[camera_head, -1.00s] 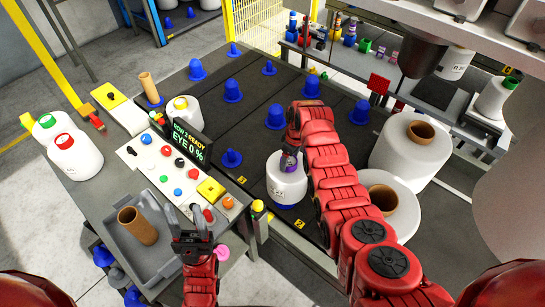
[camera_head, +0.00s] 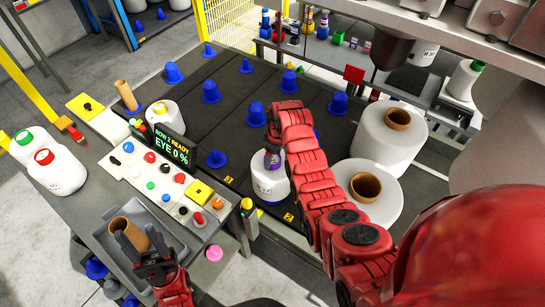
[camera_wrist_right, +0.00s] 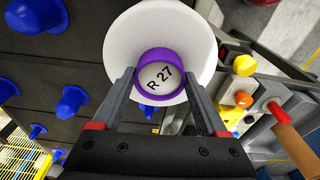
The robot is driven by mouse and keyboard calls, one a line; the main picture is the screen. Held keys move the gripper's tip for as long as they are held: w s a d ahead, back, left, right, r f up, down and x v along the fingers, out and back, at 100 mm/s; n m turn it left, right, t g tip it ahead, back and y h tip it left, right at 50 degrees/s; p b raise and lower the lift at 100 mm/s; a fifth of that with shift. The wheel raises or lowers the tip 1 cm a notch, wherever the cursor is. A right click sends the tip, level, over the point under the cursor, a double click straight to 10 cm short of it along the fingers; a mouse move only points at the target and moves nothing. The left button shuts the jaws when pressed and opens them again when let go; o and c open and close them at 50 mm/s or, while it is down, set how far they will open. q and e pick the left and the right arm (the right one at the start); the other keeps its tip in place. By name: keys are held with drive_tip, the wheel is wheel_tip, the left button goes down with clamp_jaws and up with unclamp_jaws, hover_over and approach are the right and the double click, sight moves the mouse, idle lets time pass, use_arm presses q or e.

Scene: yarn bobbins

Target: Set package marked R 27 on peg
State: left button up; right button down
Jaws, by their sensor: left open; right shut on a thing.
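The package marked R 27 (camera_head: 271,187) is a white cone with a purple ring at its top, at the front of the dark deck. Its R 27 label and purple ring (camera_wrist_right: 160,59) face the right wrist camera. My right gripper (camera_head: 273,160) is shut on its top, one finger on each side. What lies under the package is mostly hidden; I cannot tell whether it sits on a peg. Bare blue pegs (camera_head: 216,159) stand in rows on the deck. My left gripper (camera_head: 140,245) is open at the grey tray, close to a brown tube (camera_head: 131,232).
A white bobbin (camera_head: 164,117) stands behind the display. Two large white bobbins (camera_head: 400,130) stand right of my right arm. A button panel (camera_head: 158,172) and the tray (camera_head: 180,247) are at left. White packages (camera_head: 58,174) stand at the table's left edge.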

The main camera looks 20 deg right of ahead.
drive_tip(key=shift+w+b, duration=0.15)
drive_tip(key=shift+b, duration=0.15)
drive_tip(key=shift+f+b, duration=2.55)
drive_tip(key=shift+f, duration=1.45)
unclamp_jaws()
drive_tip(key=shift+r, duration=0.1)
drive_tip(key=shift+s, duration=0.2)
